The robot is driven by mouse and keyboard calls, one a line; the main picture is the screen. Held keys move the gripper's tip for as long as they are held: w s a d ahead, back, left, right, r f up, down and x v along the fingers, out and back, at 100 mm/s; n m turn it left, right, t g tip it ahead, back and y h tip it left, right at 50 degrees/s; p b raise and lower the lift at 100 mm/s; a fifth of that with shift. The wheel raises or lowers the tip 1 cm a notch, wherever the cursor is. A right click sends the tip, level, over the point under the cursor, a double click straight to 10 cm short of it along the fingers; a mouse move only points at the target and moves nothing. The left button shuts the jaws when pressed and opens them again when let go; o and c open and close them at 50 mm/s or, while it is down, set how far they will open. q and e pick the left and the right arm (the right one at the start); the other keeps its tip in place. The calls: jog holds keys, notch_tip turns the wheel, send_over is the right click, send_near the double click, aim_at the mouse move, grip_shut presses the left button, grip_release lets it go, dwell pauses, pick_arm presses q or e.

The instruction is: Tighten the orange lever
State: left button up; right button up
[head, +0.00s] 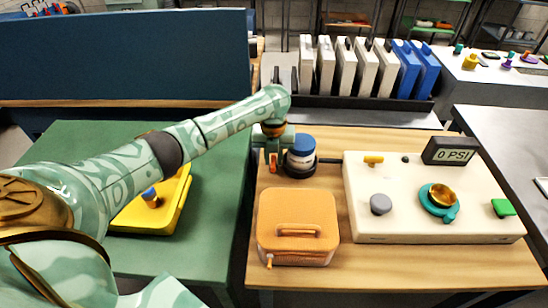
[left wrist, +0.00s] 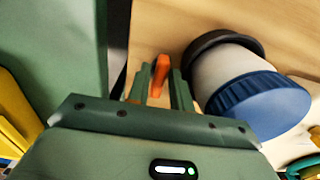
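The orange lever (head: 273,162) sits at the left side of a white canister with a blue cap (head: 301,146), at the back left of the wooden table. My left gripper (head: 274,150) is over the lever, pointing down. In the left wrist view the lever (left wrist: 160,74) stands upright between the two narrow green fingers (left wrist: 161,90). The fingers are close together with the lever between them, and appear shut on it. The lever's lower part is hidden by the gripper. The canister (left wrist: 250,90) is just right of the fingers. My right gripper is not in view.
An orange case (head: 297,215) stands in front of the canister. A yellow tray (head: 172,218) lies on the green table at left.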

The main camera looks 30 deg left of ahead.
pick_arm(q)
jog(key=shift+c, duration=0.3)
grip_shut()
